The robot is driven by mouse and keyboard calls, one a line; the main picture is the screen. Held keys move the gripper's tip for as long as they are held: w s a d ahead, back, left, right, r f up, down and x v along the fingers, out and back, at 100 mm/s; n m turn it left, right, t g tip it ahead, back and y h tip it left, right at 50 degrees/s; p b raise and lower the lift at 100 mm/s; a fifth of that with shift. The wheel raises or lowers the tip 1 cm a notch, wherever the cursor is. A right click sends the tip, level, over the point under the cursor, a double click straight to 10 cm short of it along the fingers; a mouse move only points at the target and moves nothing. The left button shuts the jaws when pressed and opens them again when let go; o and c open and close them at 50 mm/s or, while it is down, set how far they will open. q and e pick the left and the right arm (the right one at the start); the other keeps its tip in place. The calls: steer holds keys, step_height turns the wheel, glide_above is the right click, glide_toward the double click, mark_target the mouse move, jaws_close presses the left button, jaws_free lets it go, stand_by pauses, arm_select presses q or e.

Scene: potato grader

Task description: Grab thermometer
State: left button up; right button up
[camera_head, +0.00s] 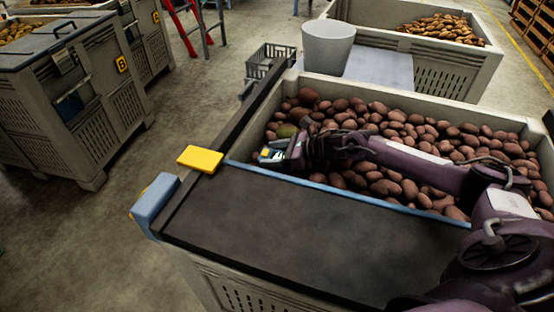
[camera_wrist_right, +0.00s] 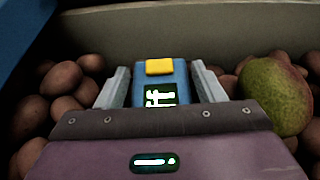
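The thermometer (camera_wrist_right: 176,74) is a small blue device with a yellow button and a lit display of pale green digits. In the right wrist view it sits between the two fingers of my right gripper (camera_wrist_right: 160,88), with a finger close along each side. I cannot tell whether the fingers press on it. In the head view my right gripper (camera_head: 278,152) is low over the potatoes at the left end of the crate, and the thermometer (camera_head: 268,154) shows in part at its tip. My left gripper is not in view.
Reddish potatoes (camera_head: 408,125) fill the crate (camera_head: 440,98). A white bucket (camera_head: 328,50) stands behind.

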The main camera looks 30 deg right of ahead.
steer(key=c, duration=0.7)
steer(key=shift+o, duration=0.2)
steer(key=shift+r, duration=0.1)
